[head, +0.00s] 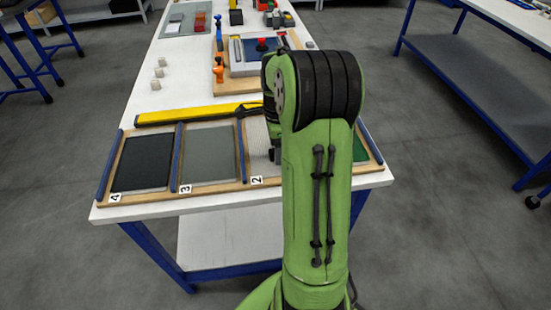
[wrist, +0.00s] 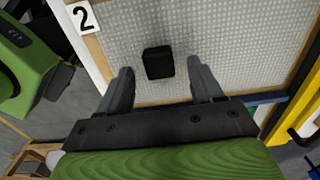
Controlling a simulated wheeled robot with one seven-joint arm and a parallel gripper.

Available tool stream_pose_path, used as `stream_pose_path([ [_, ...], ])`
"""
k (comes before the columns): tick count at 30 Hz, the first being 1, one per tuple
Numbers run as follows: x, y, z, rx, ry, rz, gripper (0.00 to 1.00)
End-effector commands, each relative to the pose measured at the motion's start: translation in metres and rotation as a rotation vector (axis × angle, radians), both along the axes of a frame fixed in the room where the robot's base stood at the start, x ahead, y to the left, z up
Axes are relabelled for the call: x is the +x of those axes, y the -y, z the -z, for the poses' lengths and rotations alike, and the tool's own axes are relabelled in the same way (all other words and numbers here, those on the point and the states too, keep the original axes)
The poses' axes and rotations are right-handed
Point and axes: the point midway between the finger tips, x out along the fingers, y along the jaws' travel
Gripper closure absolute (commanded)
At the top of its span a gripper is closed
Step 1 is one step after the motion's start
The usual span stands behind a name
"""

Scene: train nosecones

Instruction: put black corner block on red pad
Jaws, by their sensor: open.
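The black corner block (wrist: 158,63) lies on the light grey textured pad (wrist: 222,32) marked 2. In the wrist view it sits between and slightly beyond the two fingertips of my open gripper (wrist: 161,73), with a gap on each side. In the head view my arm hides the block and most of my gripper. I cannot clearly pick out a red pad. A red item (head: 200,21) lies on a grey mat at the far end of the table, too small to tell if it is a pad or blocks.
A wooden frame holds a black pad (head: 142,160) marked 4, a grey pad (head: 208,155) marked 3 and a green pad (head: 360,150), with blue dividers. A yellow level (head: 185,115) lies behind it. Orange clamps (head: 218,70) and a board stand farther back.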

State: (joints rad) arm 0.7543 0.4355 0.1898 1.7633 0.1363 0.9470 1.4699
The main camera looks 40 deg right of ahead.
Motion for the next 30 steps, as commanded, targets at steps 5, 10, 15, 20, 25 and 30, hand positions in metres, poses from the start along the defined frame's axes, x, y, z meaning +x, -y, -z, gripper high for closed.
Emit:
stream_pose_path([
  [5,0.0,0.0,0.006,-0.001,0.002,0.0,0.34],
  [10,0.0,0.0,0.005,-0.001,0.002,0.0,0.46],
  [15,0.0,0.0,0.005,-0.001,0.002,-0.001,0.72],
  [20,0.0,0.0,0.005,-0.001,0.002,-0.001,0.94],
  [25,0.0,0.0,0.005,-0.001,0.002,-0.001,0.99],
  [30,0.001,0.0,-0.02,-0.005,0.005,-0.001,0.99],
])
